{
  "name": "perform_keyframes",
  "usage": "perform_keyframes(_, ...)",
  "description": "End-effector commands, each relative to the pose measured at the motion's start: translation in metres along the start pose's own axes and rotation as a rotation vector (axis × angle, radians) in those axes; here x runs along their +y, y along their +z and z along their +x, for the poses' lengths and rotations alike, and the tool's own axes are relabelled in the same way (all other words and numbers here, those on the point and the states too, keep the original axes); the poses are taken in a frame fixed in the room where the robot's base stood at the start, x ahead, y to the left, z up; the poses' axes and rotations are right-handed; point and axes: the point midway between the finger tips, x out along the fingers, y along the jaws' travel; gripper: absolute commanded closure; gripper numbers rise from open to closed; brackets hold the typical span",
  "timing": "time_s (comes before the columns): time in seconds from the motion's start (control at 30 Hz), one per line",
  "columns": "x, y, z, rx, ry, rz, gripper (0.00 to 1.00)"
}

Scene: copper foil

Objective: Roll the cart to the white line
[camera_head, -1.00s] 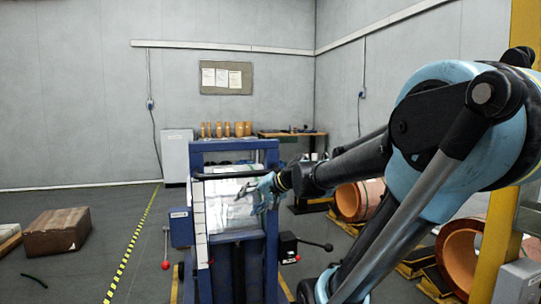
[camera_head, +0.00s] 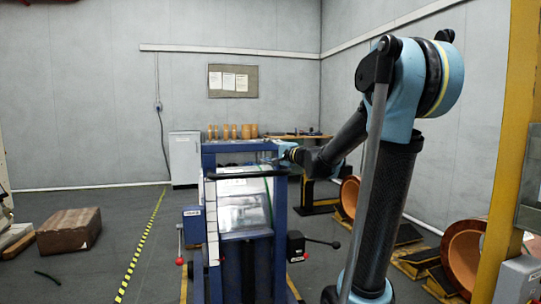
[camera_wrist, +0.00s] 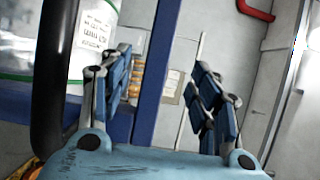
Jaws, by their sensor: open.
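The cart (camera_head: 209,275) appears to be the blue upright frame in the middle of the head view. It has a black handle bar (camera_head: 245,175) across its front and a shiny, clear-wrapped load (camera_head: 243,212) behind the bar. My gripper (camera_head: 287,151) is at the frame's top right corner, small and partly blended with it. In the wrist view my gripper (camera_wrist: 165,95) has its fingers spread, with a blue post (camera_wrist: 158,75) showing between them. The black bar (camera_wrist: 50,90) is left of the fingers, outside them. I cannot make out a white line on the floor.
A yellow-black striped line (camera_head: 142,245) runs along the floor left of the cart. A brown box (camera_head: 69,232) lies farther left. Copper-coloured rolls (camera_head: 462,255) and a yellow pillar (camera_head: 503,180) stand at right. Floor between box and striped line is clear.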

Motion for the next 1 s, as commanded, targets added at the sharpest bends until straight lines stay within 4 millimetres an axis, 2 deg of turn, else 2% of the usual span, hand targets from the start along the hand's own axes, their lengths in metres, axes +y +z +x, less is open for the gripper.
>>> perform_keyframes(0.7, 0.0, 0.004, 0.11, -0.005, 0.001, -0.001, 0.43)
perform_keyframes(1.0, 0.0, 0.004, 0.146, -0.004, 0.001, -0.001, 0.43)
